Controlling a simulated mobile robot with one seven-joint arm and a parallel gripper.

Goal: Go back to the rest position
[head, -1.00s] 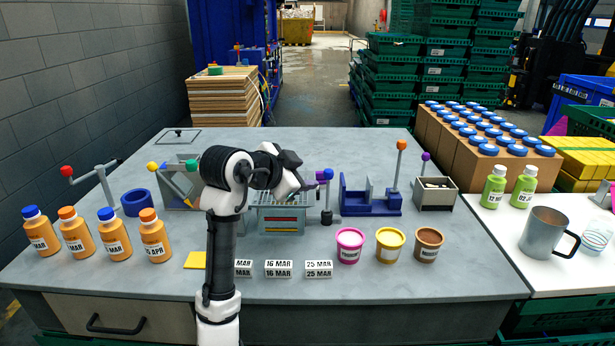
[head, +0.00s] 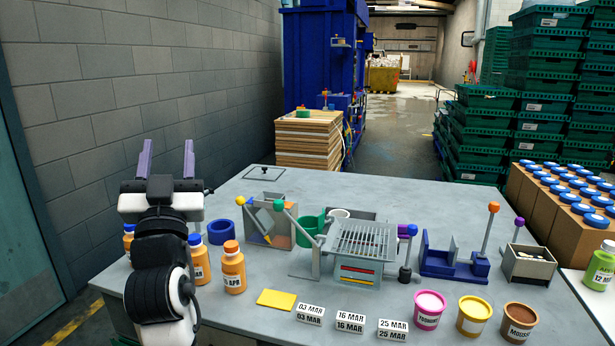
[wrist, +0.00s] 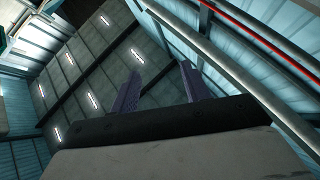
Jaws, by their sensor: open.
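My gripper (head: 167,160) is at the left in the head view, raised in front of the table's left end, with its two purple fingers pointing up. The fingers are apart with nothing between them. The wrist view shows the same open fingers (wrist: 160,92) against the ceiling and roof beams. My arm hides part of the orange bottles; one bottle with an orange cap (head: 232,268) stands clear just right of it.
The grey table (head: 290,335) holds a grill-topped device (head: 362,243), a blue fixture (head: 455,262), date cards (head: 350,323) and several tubs, including a pink one (head: 429,310). A grey block wall (head: 120,80) rises behind my gripper. Open air surrounds the fingers.

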